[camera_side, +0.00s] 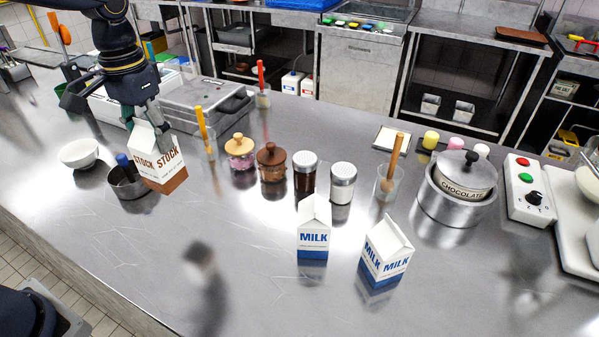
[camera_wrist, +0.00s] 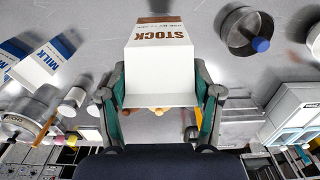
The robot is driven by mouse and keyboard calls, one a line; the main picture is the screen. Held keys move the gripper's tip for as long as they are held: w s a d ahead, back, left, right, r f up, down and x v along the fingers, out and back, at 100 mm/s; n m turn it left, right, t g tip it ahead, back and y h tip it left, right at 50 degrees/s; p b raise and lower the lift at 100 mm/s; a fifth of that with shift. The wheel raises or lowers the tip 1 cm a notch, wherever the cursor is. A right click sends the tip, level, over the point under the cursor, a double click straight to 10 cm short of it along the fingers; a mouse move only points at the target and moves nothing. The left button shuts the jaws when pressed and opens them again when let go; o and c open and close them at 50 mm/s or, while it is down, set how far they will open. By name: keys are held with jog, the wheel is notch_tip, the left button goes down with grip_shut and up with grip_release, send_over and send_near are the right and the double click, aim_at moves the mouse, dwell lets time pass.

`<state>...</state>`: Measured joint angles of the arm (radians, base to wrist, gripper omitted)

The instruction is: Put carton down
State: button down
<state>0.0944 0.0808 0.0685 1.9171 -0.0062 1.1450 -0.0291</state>
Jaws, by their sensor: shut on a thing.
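A white and brown carton marked STOCK (camera_side: 160,158) is held by my gripper (camera_side: 143,112) at the left of the steel counter (camera_side: 230,285). The jaws are shut on the upper part of the carton. The carton looks slightly tilted in the side view; whether its base touches the counter I cannot tell. In the wrist view the stock carton (camera_wrist: 160,50) sits between the two fingers of my gripper (camera_wrist: 160,95).
A steel pot (camera_side: 128,184) with a blue-handled tool stands close to the carton's left. A white bowl (camera_side: 79,153) lies farther left. Two milk cartons (camera_side: 314,228) (camera_side: 385,250), jars (camera_side: 272,163) and a chocolate pot (camera_side: 460,190) stand to the right. The front-left counter is clear.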

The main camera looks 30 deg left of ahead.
jog(key=w+f, duration=1.2)
jog(key=w, duration=0.2)
jog(key=shift+d, duration=0.25)
jog(key=shift+f, duration=0.15)
jog(key=shift+c, duration=1.1)
grip_release()
